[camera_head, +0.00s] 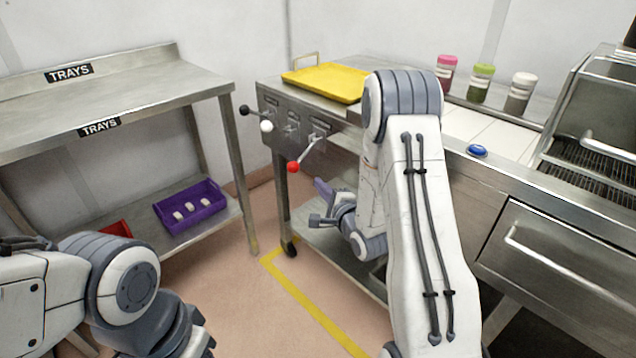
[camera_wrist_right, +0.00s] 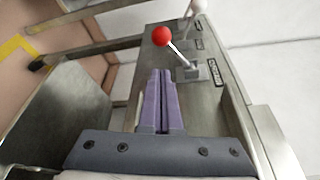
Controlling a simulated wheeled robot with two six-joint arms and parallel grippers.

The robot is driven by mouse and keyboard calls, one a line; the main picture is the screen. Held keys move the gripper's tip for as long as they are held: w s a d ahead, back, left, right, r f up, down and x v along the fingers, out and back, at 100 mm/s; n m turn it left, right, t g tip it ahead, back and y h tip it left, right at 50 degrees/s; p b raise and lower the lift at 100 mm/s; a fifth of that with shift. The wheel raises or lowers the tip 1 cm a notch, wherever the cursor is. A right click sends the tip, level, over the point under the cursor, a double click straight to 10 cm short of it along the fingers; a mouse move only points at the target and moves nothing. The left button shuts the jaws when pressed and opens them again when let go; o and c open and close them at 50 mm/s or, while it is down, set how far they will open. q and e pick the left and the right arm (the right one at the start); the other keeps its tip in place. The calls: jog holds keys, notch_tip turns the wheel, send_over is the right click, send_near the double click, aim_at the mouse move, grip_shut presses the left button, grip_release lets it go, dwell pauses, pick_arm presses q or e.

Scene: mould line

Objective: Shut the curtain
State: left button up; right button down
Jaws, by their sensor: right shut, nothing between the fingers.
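I see nothing that I can make out as a curtain in either view. Levers stick out from the panel (camera_head: 292,125) at the end of the steel bench. One has a red knob (camera_head: 294,167), one a white knob (camera_head: 267,126) and one a black knob (camera_head: 244,110). My right gripper (camera_head: 320,187) is shut and empty, below and to the right of the red knob, not touching it. In the right wrist view its purple fingers (camera_wrist_right: 161,74) lie together, with the red knob (camera_wrist_right: 161,36) beyond the tips. My left arm shows at lower left, but its gripper is out of view.
A yellow tray (camera_head: 326,80) lies on the bench top. Several bottles stand behind, near a blue button (camera_head: 477,151). A steel shelf unit (camera_head: 150,92) marked TRAYS stands left, with a purple bin (camera_head: 190,206) on its lower shelf. Open floor lies between.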

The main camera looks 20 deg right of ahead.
aim_at(303, 155)
pick_arm(q)
jog(key=shift+f, duration=0.25)
pick_arm(e)
jog(key=w, duration=0.8)
jog(key=shift+f, duration=0.4)
jog(key=shift+w+a, duration=0.1)
jog(key=shift+a, duration=0.1)
